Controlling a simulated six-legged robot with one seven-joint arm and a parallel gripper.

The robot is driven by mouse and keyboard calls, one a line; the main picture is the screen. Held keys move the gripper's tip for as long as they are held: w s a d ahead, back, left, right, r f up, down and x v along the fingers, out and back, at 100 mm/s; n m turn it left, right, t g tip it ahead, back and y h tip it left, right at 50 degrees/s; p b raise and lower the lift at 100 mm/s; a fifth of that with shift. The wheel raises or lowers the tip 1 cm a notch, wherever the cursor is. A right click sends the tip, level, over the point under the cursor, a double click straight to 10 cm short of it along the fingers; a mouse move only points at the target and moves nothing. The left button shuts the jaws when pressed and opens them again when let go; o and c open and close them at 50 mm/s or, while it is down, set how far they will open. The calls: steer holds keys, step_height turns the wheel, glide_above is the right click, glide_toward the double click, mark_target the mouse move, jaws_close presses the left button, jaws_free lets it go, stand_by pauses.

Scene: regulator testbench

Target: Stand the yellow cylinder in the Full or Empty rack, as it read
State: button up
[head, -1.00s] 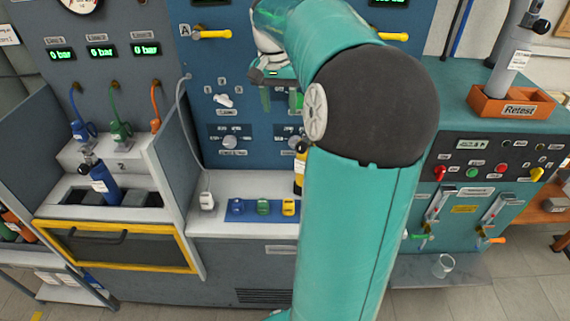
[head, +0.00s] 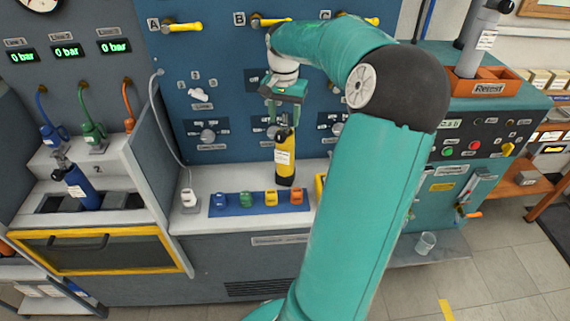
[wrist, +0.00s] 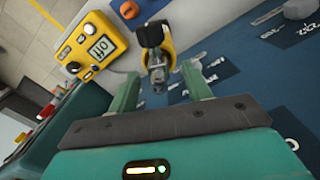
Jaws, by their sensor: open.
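The yellow cylinder (head: 285,163), with a white label and a black valve top, stands upright on the pale bench against the blue panel. My gripper (head: 284,114) points down just above its valve, fingers apart. In the wrist view the black and yellow valve top (wrist: 153,42) shows beyond and between the open fingers (wrist: 160,80). Nothing is held. I cannot tell whether a fingertip touches the valve. No rack marked Full or Empty shows; the orange rack (head: 480,89) at the right reads Retest and holds a grey cylinder (head: 478,45).
Several coloured blocks on a blue strip (head: 232,208) lie in front of the cylinder. A yellow meter reading Off (wrist: 97,45) is close to my gripper. A blue cylinder (head: 80,187) leans in the left bay. A glass (head: 425,243) stands on a low shelf at right.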

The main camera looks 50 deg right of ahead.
glide_above(285, 150)
steer(key=w+d, duration=0.2)
steer(key=f, duration=0.4)
steer(key=shift+s+d+f, duration=0.15)
steer(key=shift+s+f, duration=0.1)
steer(key=shift+f, duration=0.05)
steer(key=shift+c, duration=0.4)
jaws_close()
steer(key=shift+w+r, duration=0.1)
